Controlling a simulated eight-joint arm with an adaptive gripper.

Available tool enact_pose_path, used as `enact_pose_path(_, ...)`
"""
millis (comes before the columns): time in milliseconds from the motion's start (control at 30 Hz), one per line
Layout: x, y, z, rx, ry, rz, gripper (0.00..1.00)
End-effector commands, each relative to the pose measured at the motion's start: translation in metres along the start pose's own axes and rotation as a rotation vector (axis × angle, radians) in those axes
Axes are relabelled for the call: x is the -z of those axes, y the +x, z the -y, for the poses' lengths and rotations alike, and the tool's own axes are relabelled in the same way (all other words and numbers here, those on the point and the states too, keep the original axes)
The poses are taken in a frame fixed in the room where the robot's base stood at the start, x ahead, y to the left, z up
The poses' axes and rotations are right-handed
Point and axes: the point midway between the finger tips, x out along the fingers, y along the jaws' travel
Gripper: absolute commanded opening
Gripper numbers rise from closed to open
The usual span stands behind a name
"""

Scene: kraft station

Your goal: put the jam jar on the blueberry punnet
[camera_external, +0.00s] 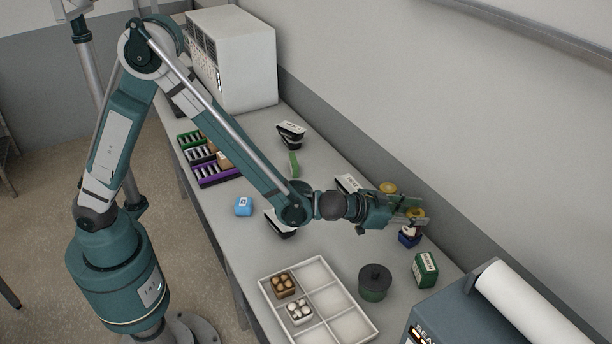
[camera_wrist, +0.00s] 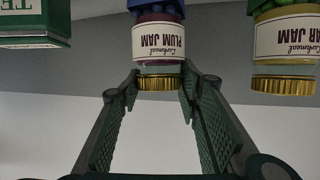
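The plum jam jar (camera_wrist: 158,42), with a gold lid, shows upside down in the wrist view. A blue thing directly against its base looks like the blueberry punnet (camera_wrist: 158,6). In the external view the small dark-blue punnet (camera_external: 408,240) is right below the jar, which looks upright and is partly hidden by my gripper (camera_external: 418,211). In the wrist view my gripper's fingers (camera_wrist: 160,78) stand on both sides of the jar's lid. Whether they press on it or stand slightly apart cannot be told.
A second jar (camera_wrist: 287,38), its label ending "AR JAM", stands beside. A green tea box (camera_external: 425,269) and dark lidded pot (camera_external: 374,283) are nearby. A white divided tray (camera_external: 318,270) holds two punnets. The wall is close behind the gripper.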

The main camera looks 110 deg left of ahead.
Motion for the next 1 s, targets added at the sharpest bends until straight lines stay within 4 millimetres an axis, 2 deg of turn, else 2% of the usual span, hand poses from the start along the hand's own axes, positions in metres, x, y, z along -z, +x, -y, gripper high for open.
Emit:
enact_pose_path(33, 0.0, 0.0, 0.0, 0.0, 0.0, 0.0, 0.4)
enact_pose_path(100, 0.0, 0.0, 0.0, 0.0, 0.0, 0.0, 0.49)
enact_pose_path(133, 0.0, 0.0, 0.0, 0.0, 0.0, 0.0, 0.5)
enact_pose_path(633, 0.003, -0.002, 0.0, 0.0, 0.0, 0.0, 0.5)
enact_pose_path(867, 0.003, -0.022, 0.0, 0.0, 0.0, 0.0, 0.5)
enact_pose_path(1000, 0.003, -0.041, 0.0, 0.0, 0.001, 0.0, 0.5)
